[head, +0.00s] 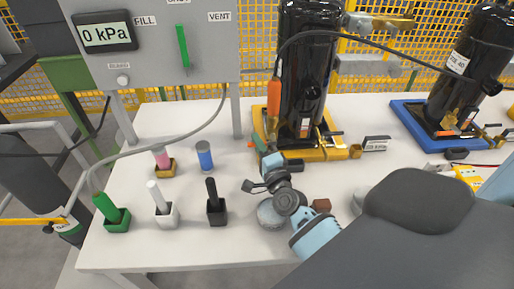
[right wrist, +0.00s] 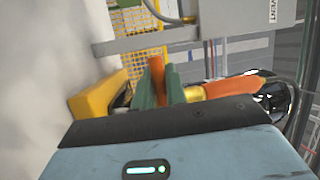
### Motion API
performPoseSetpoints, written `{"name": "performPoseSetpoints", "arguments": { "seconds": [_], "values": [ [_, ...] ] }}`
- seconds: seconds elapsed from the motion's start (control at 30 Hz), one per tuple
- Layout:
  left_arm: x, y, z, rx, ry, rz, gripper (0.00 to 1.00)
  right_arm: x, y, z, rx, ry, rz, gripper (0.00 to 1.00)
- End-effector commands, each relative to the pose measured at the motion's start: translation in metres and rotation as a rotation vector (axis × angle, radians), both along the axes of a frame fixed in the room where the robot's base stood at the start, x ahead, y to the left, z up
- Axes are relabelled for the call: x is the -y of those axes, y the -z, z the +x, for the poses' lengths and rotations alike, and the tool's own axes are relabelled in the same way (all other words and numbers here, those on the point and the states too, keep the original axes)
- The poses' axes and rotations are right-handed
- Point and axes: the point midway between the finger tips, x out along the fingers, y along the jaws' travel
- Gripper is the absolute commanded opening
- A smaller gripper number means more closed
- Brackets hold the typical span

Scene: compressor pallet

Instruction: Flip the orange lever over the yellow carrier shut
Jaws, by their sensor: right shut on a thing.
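The yellow carrier (head: 325,154) stands on the white table under a tall black compressor (head: 305,70). My right gripper (head: 268,145) reaches the carrier's front left corner. In the right wrist view, the green fingers of the right gripper (right wrist: 158,88) are closed on the orange lever (right wrist: 156,72), which stands up between them. The carrier's yellow part (right wrist: 97,96) shows just left of the fingers. In the head view the wrist partly covers the lever and that corner. My left gripper is not in view.
An orange-sleeved brass fitting (right wrist: 235,86) is close right of the fingers. A grey panel (head: 155,45) reads 0 kPa. Several coloured plugs in holders stand front left, including a green one (head: 108,210). A blue carrier (head: 415,125) with another compressor stands at right.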

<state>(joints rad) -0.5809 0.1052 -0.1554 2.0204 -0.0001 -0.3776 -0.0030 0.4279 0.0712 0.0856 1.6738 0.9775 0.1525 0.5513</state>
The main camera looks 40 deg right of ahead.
Motion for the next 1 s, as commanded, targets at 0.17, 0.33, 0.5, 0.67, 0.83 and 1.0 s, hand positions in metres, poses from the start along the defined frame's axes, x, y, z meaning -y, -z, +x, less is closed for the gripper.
{"name": "performPoseSetpoints", "arguments": {
  "seconds": [0.17,0.33,0.5,0.67,0.83,1.0],
  "values": [
    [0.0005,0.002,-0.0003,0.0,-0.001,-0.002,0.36,0.0,-0.0009,-0.0004,0.021,0.001,0.037,0.0],
    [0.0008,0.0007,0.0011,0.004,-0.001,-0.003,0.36,0.0001,-0.0022,-0.0002,0.028,0.001,0.046,0.0],
    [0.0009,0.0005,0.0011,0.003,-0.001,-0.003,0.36,0.0001,-0.0025,-0.0002,0.028,0.001,0.047,0.0],
    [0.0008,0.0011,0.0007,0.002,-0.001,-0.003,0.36,0.0002,-0.0026,-0.0002,0.028,0.001,0.046,0.21],
    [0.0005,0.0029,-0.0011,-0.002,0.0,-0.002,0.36,0.0001,-0.0025,-0.0002,0.028,0.001,0.045,0.34],
    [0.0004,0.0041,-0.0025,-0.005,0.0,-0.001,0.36,-0.0001,-0.0025,0.0,0.026,0.001,0.045,0.34]
  ]
}}
